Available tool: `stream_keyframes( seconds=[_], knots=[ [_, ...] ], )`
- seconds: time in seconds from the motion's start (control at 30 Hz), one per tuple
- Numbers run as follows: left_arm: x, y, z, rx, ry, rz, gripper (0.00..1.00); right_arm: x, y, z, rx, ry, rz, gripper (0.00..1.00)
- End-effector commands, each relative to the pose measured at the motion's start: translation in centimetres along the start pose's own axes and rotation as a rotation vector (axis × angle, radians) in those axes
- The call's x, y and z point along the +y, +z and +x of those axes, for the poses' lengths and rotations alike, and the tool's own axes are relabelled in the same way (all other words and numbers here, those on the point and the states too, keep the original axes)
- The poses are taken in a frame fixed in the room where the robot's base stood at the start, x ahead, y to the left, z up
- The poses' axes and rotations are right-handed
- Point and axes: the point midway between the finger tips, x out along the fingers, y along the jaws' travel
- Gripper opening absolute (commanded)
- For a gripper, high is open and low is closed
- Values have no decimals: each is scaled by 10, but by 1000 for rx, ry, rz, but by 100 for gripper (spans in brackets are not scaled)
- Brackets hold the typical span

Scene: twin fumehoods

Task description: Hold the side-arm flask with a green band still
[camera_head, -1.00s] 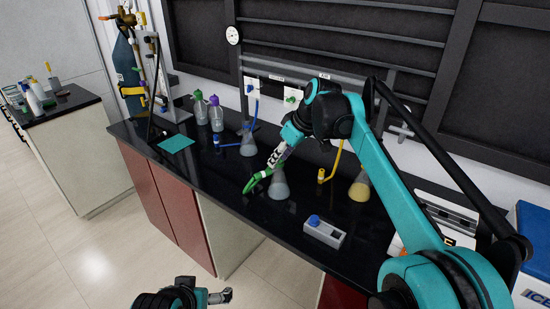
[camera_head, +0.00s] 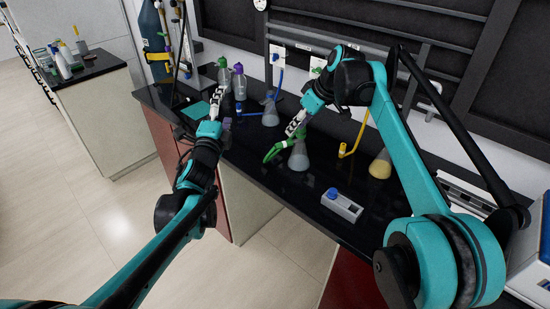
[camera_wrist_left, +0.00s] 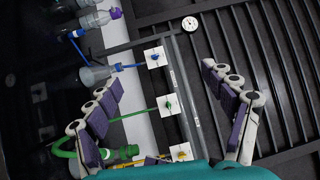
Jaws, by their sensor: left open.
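A clear conical flask (camera_head: 299,160) stands upright on the black bench in the head view, with a green hose piece (camera_head: 274,152) at its upper left. Its band is too small to make out. My right gripper (camera_head: 292,132) is at the flask's top, by the green piece. Its jaws are too small to read, and I cannot tell whether it grips anything. My left gripper (camera_head: 221,96) is over the bench to the left, apart from this flask. In the left wrist view its fingers (camera_wrist_left: 160,80) are spread wide with nothing between them. Green tubing (camera_wrist_left: 120,153) shows at the lower left there.
Another flask with a blue hose (camera_head: 270,116) stands behind, and a yellow-filled flask (camera_head: 380,166) stands to the right. Two capped bottles (camera_head: 239,86) are at the back left. A grey box with a blue knob (camera_head: 342,206) is near the front edge. Wall valves (camera_wrist_left: 169,105) line the back.

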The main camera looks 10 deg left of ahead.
Motion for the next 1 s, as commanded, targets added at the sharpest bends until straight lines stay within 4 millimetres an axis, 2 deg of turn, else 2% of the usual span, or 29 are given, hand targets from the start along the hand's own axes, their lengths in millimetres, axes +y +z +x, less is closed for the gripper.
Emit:
stream_keyframes(
  seconds=[0.03, 0.1, 0.17, 0.27, 0.37, 0.5, 0.6, 0.7, 0.83, 1.0],
  knots=[
    [0, -8, 16, 51, -48, 108, 82, 0, 0, 0, 0, 0, 0, 34],
    [2, -24, 33, 134, -122, 276, 82, 0, 0, 0, 0, 0, 0, 34],
    [8, -39, 44, 206, -184, 416, 82, 0, 0, 0, 0, 0, 0, 34],
    [30, -66, 55, 332, -291, 645, 82, 0, 0, 0, 0, 0, 0, 34],
    [65, -91, 58, 462, -399, 859, 82, 0, 0, 0, 0, 0, 0, 34],
    [123, -119, 49, 636, -541, 1100, 82, 0, 0, 0, 0, 0, 0, 34],
    [161, -130, 38, 737, -624, 1218, 82, 0, 0, 0, 0, 0, 0, 34],
    [187, -136, 29, 806, -681, 1290, 82, 0, 0, 0, 0, 0, 0, 34],
    [204, -141, 22, 853, -719, 1332, 82, 0, 0, 0, 0, 0, 0, 34],
    [208, -158, 29, 864, -730, 1340, 82, 0, 0, 0, 0, 0, 0, 34]
  ],
)
